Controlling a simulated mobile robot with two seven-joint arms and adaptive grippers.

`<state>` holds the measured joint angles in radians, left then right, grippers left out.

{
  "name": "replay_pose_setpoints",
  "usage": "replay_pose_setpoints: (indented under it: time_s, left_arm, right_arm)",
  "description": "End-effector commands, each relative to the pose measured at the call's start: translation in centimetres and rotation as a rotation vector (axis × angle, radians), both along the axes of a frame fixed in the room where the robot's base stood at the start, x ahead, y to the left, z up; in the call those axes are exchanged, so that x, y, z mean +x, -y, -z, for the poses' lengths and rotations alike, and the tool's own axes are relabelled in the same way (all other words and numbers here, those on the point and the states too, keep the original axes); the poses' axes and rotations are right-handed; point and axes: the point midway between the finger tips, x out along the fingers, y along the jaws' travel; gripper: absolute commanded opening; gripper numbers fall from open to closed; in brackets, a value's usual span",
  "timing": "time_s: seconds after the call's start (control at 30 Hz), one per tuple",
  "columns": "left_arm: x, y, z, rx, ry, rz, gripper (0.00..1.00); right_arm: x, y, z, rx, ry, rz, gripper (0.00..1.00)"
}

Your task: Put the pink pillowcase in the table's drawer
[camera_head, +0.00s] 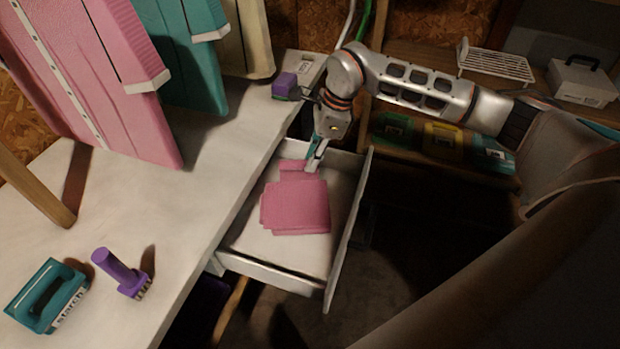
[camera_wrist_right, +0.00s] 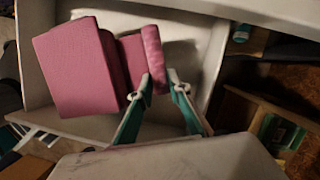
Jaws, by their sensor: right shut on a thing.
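The pink pillowcase (camera_head: 296,205) is folded and lies inside the open drawer (camera_head: 250,262) of the white table. It also shows in the right wrist view (camera_wrist_right: 75,68). My right gripper (camera_head: 314,163) reaches into the drawer from the back and is shut on the narrow folded end of the pillowcase. In the right wrist view its teal fingers (camera_wrist_right: 163,88) stand on either side of that end. My left gripper is not in view.
The white table (camera_head: 130,205) holds a teal starch box (camera_head: 47,297), a purple brush (camera_head: 120,270) and a small purple object (camera_head: 285,86). Shirts hang above it, a pink one (camera_head: 90,75) nearest. A shelf with several coloured boxes (camera_head: 443,140) stands at the back right.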

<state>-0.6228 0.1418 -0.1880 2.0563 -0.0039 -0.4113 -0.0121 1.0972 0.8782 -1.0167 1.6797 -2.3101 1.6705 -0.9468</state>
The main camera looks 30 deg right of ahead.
Motion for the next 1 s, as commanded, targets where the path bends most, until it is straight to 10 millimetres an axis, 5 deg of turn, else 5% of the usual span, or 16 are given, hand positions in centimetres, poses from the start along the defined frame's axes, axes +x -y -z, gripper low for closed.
replay_pose_setpoints:
  time_s: [0.6, 0.87, 0.9, 1.0]
  left_arm:
    - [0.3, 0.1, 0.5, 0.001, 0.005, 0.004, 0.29]
    - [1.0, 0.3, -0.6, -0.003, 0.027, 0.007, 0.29]
    - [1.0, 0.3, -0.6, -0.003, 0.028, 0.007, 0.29]
    - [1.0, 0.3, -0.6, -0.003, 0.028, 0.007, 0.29]
  right_arm:
    - [0.0, 0.0, 7.2, 0.002, -0.003, 0.001, 0.0]
    - [0.1, 0.0, 7.4, 0.001, 0.002, -0.001, 0.0]
    - [0.0, 0.0, 7.5, -0.001, 0.001, -0.001, 0.23]
    - [0.0, 0.0, 7.5, -0.001, 0.001, -0.001, 0.34]
